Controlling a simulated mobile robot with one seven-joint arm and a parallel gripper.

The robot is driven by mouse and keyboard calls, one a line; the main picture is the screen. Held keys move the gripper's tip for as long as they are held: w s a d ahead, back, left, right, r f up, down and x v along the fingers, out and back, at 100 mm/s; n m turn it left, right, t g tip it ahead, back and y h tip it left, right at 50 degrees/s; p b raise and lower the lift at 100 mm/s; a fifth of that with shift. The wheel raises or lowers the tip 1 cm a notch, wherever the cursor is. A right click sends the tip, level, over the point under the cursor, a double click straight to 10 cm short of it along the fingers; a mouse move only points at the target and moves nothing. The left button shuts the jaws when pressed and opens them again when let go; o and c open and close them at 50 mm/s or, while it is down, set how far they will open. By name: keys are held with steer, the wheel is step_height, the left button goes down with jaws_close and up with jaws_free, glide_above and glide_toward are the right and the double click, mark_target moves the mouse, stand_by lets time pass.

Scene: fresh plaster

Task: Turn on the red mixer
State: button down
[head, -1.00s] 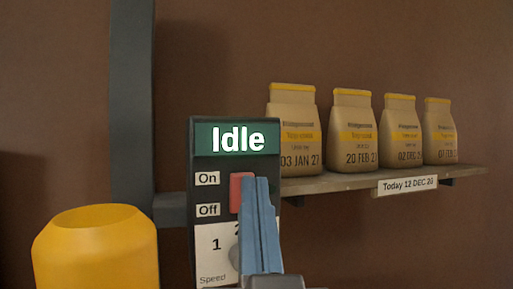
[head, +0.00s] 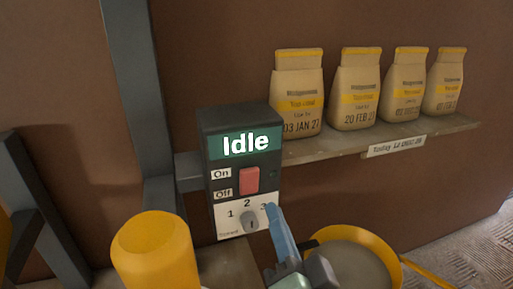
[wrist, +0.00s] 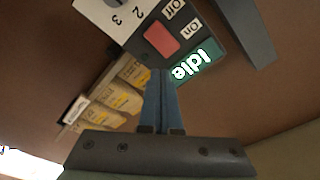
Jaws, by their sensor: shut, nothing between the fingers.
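A dark control box (head: 264,190) hangs at the middle of the head view. Its green display (head: 245,144) reads "Idle". Below it is a red rocker switch (head: 250,180), with "On" beside its upper part and "Off" beside its lower part. A grey speed knob (head: 250,222) sits under the figures 1, 2 and 3. My gripper (head: 270,207) is shut and empty, its blue fingers by the panel's lower right, near the 3. In the wrist view the red switch (wrist: 161,38) lies just beyond the fingertips (wrist: 160,72), with no clear contact. No red mixer body is recognisable.
A yellow cylinder (head: 153,250) stands left of the box. A yellow-rimmed bucket (head: 388,250) with grey contents is at lower right. Several dated bags, one marked 03 JAN 27 (head: 297,95), stand on a wall shelf (head: 335,146). A grey post (head: 140,100) rises behind.

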mark_target(250, 178)
steer(key=s+d+r+m+g+y+p, duration=0.1)
steer(key=s+m+p, duration=0.5)
steer(key=p, duration=0.9)
steer(key=shift+s+d+r+m+g, duration=0.15)
steer(key=shift+s+r+m+g, duration=0.15)
steer(key=shift+s+r+g, duration=0.5)
steer(key=shift+w+f, duration=0.25)
steer(key=shift+w, duration=0.15)
steer(key=p+x, duration=0.1)
steer(key=x, duration=0.3)
steer(key=p+x, duration=0.2)
steer(key=x, duration=0.3)
steer(key=p+x, duration=0.2)
steer(key=x, duration=0.2)
steer(key=shift+w+a+r, duration=0.2)
steer(key=shift+w+r, duration=0.15)
